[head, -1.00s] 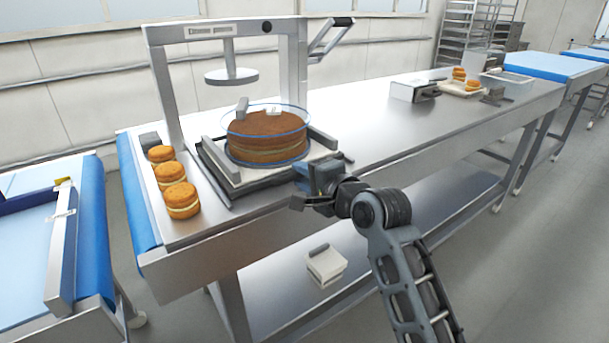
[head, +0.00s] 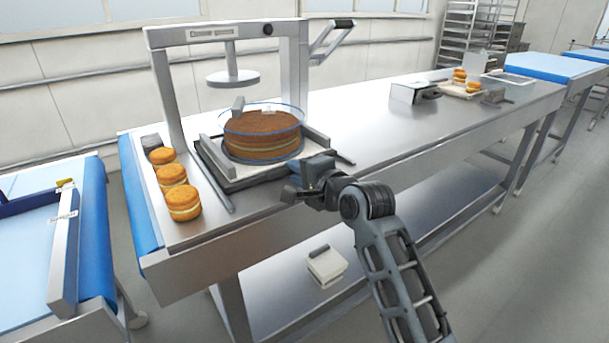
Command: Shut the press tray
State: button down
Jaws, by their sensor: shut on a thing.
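The press (head: 160,90) is a grey metal frame with a round pressing plate (head: 232,78) hanging from its top bar. Its tray (head: 236,183) lies on the bench between two rails and sticks out in front of the plate. A layered round cake (head: 262,138) inside a clear blue-rimmed ring (head: 233,153) sits on the tray. My gripper (head: 299,190) is at the tray's front edge, at its near right, and is shut on the tray's front. The exact grip is hidden behind the gripper's body.
Several small filled cakes (head: 172,174) stand in a row left of the tray, by a dark block (head: 151,142). The bench (head: 400,132) between is clear.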

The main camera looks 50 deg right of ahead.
jog(key=shift+x, duration=0.85)
jog(key=shift+r, duration=0.15)
jog(key=c, duration=1.4)
grip_release()
jog(key=v, duration=0.7)
jog(key=shift+s+b, duration=0.3)
jog(key=shift+s, duration=0.05)
jog(key=shift+a, duration=0.1)
